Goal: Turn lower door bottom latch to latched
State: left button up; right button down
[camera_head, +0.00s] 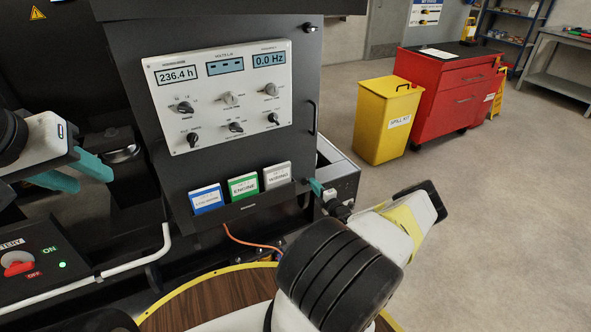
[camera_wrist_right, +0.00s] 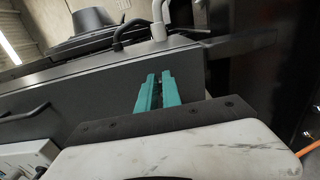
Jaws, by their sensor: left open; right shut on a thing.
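The dark door (camera_head: 222,150) carries a white control panel and is closed against the cabinet, as far as I can see. A small dark latch (camera_head: 306,181) sits at its lower right edge. My right gripper (camera_head: 315,186) reaches this corner from the right, its teal fingertips at the latch. In the right wrist view the two fingers (camera_wrist_right: 158,88) are close together at the door's edge (camera_wrist_right: 85,88). They are shut on the latch, which they mostly hide, so its angle cannot be told. My left gripper (camera_head: 80,172) is open and empty at the far left.
A matching latch (camera_head: 309,28) sits at the door's top right, with a handle (camera_head: 312,116) below it. Binders (camera_head: 243,187) stand in a holder at the door's bottom. An orange cable (camera_head: 250,242) hangs below. A yellow bin (camera_head: 388,120) and red cabinet (camera_head: 450,85) stand behind; floor is clear at right.

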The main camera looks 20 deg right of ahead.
jog(key=shift+a+f, duration=0.25)
jog(key=shift+a, duration=0.35)
jog(key=c, duration=1.5)
grip_release()
jog(key=shift+d+r, duration=0.1)
jog(key=shift+d, duration=0.15)
